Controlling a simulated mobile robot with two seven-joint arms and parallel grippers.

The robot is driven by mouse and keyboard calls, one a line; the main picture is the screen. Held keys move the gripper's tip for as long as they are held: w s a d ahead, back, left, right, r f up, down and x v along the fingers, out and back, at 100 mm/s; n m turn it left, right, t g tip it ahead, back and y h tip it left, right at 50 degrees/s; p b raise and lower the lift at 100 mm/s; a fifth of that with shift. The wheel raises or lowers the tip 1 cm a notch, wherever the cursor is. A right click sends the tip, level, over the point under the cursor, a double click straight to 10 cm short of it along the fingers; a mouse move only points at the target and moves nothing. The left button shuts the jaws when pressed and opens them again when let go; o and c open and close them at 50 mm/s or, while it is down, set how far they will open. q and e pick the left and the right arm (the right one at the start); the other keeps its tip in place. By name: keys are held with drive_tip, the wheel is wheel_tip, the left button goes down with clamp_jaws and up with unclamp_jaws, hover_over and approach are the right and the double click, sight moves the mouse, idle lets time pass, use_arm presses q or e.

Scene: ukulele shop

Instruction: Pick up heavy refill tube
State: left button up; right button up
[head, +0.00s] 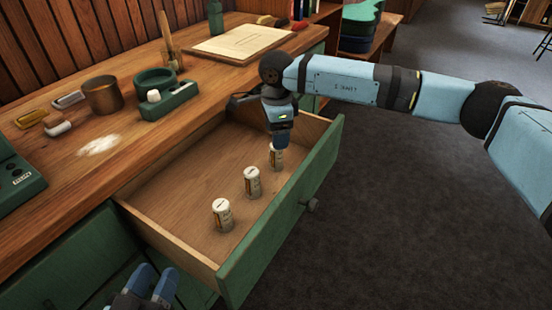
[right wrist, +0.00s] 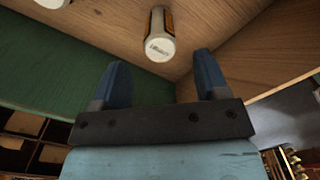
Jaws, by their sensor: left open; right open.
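Three white refill tubes with tan labels stand upright in a row in the open drawer (head: 186,191): a near tube (head: 222,216), a middle tube (head: 252,184) and a far tube (head: 275,160). I cannot read which is the heavy one. My right gripper (head: 279,146) points down at the far tube and hides part of it. In the right wrist view its two blue fingers are apart, with a tube (right wrist: 159,42) beyond the gap between them; the lettering on its end is too small to read. My left gripper (head: 150,286) is open and empty at the bottom, in front of the drawer.
The drawer's green front (head: 285,222) and wooden walls enclose the tubes. On the wooden counter (head: 60,200) stand a copper cup (head: 102,96), a green holder (head: 169,98) and a board with paper (head: 238,43). The grey floor to the right is clear.

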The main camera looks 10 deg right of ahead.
sight(276, 153)
wheel_tip(276, 153, down, 6)
drive_tip(key=shift+f+b, duration=0.15)
drive_tip(key=shift+b, duration=0.8)
drive_tip(key=shift+f, duration=0.4)
use_arm(q)
drive_tip(key=r, duration=0.1)
drive_tip(key=d+r+t+h, duration=0.1)
drive_tip(key=r, duration=0.1)
drive_tip(key=shift+s+h, duration=0.15)
drive_tip(key=shift+h, duration=0.15)
use_arm(e)
drive_tip(key=c, duration=1)
